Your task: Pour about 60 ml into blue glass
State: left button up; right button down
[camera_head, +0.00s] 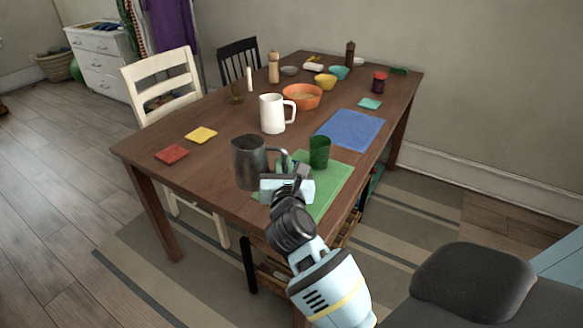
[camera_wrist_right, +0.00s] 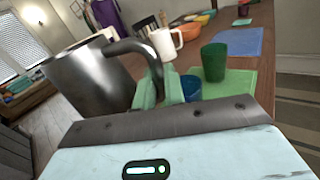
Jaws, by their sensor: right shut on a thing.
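My right gripper (camera_head: 285,163) is shut on the handle of a dark metal pitcher (camera_head: 249,163) near the table's front edge. In the right wrist view, the pitcher (camera_wrist_right: 92,82) is at the left, with its handle between the fingers (camera_wrist_right: 160,88). It looks about upright in the head view; its contents cannot be seen. The blue glass (camera_wrist_right: 191,88) shows just right of the fingers in the wrist view, partly covered by them. I cannot make it out in the head view. A green glass (camera_head: 319,152) stands on the green mat (camera_head: 328,190). My left gripper is not in view.
A white pitcher (camera_head: 271,114) stands behind the metal one. A blue mat (camera_head: 350,129), an orange bowl (camera_head: 302,97) and several small items lie farther back. Red (camera_head: 172,154) and yellow (camera_head: 201,134) squares lie left. A white chair (camera_head: 160,85) stands at the table's left side.

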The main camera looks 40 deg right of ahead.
jog(key=shift+m+g+h, duration=0.5)
jog(key=shift+h, duration=0.3)
jog(key=shift+w+a+f, duration=0.15)
jog(key=shift+w+f, duration=1.8)
jog(key=shift+f, duration=0.1)
jog(key=shift+r, duration=0.15)
